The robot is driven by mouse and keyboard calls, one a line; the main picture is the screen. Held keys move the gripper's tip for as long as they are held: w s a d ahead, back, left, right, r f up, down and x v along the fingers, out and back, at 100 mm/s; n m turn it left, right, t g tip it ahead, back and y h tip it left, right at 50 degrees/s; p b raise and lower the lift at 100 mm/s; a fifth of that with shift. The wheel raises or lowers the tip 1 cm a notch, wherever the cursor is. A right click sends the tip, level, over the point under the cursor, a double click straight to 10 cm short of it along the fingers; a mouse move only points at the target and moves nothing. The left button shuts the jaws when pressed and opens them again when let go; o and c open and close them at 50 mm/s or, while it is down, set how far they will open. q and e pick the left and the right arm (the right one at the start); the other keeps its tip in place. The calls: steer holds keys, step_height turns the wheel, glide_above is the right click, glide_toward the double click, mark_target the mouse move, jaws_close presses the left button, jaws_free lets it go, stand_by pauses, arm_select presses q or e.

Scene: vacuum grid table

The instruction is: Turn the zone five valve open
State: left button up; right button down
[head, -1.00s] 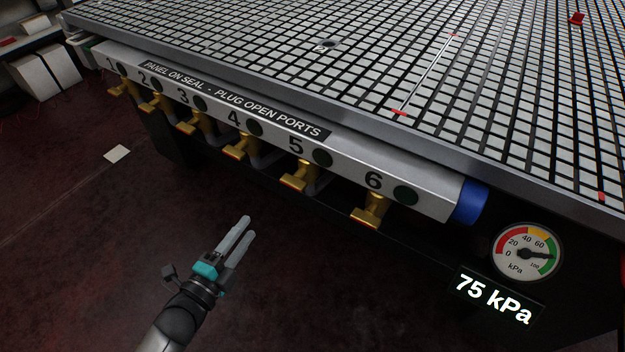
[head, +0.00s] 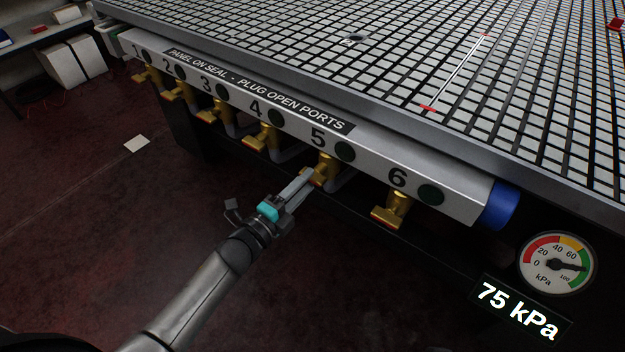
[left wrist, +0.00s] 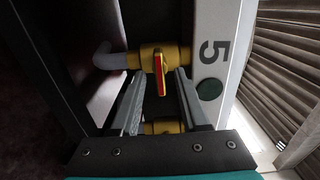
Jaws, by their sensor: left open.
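The zone five valve (head: 326,171) is a brass body under the number 5 on the manifold front. In the left wrist view the brass valve (left wrist: 174,56) carries a handle (left wrist: 159,74) with a red face. My left gripper (head: 309,178) is at the valve in the head view. In the left wrist view its two fingers (left wrist: 158,90) are spread, one on each side of the handle, with gaps visible. Whether a finger touches the handle cannot be told. The indicator beside the 5 (head: 345,152) is dark green and unlit. My right gripper is not in view.
Similar brass valves flank it, with the zone 4 valve (head: 265,137) left and the zone 6 valve (head: 392,210) right. The grid table (head: 450,65) overhangs above. A gauge (head: 557,264) and a display (head: 519,309) reading 75 kPa sit at right. Open floor lies below.

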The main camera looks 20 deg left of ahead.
mark_target(313, 177)
arm_select(q)
steer(key=shift+b+x, duration=0.3)
steer(key=shift+x, duration=1.25)
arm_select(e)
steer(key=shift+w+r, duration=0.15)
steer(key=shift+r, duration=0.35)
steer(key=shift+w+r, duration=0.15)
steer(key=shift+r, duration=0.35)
arm_select(q)
steer(key=shift+c, duration=0.2)
jaws_close()
